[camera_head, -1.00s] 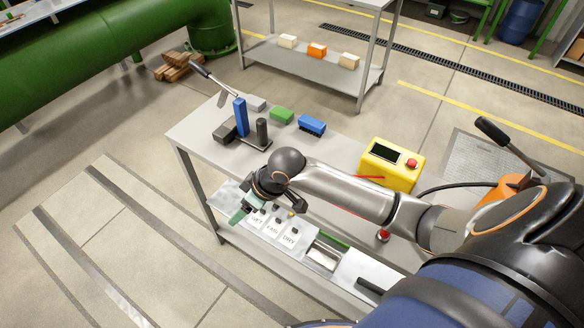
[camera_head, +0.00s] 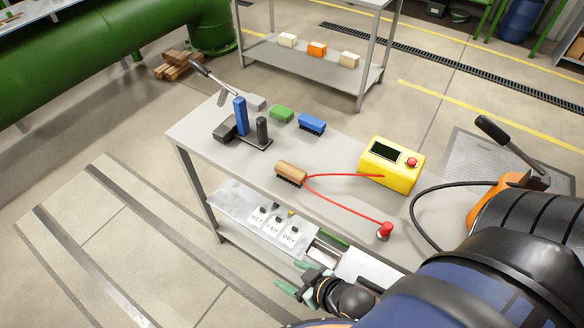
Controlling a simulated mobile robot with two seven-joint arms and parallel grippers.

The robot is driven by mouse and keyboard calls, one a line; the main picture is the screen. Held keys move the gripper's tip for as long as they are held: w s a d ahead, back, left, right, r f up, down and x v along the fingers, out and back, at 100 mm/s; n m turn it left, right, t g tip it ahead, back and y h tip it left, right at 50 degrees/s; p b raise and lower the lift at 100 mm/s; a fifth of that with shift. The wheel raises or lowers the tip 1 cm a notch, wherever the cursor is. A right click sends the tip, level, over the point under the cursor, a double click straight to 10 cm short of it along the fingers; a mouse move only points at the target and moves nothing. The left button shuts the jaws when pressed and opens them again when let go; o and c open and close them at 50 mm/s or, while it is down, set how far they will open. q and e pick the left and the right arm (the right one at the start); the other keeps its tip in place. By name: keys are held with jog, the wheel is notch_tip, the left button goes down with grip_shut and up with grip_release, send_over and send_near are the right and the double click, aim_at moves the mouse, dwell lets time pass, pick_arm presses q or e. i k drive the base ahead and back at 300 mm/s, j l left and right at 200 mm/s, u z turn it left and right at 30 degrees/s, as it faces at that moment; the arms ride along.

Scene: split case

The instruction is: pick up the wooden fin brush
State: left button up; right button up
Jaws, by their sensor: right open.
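The wooden fin brush (camera_head: 291,172) lies on the grey table top near its front edge, with its tan block up and dark bristles below. A red cable runs beside its right end. My right gripper (camera_head: 291,284) is open and empty at the bottom middle. In the picture it is below the brush, in front of the table and well apart from it. My left gripper is not in view.
The yellow box (camera_head: 391,164), red knob (camera_head: 384,231) and red cable (camera_head: 345,205) are right of the brush. A blue brush (camera_head: 311,124), green block (camera_head: 282,114) and lever fixture (camera_head: 241,127) stand behind it.

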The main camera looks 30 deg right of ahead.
aim_at(288, 172)
jog(key=z, duration=1.05)
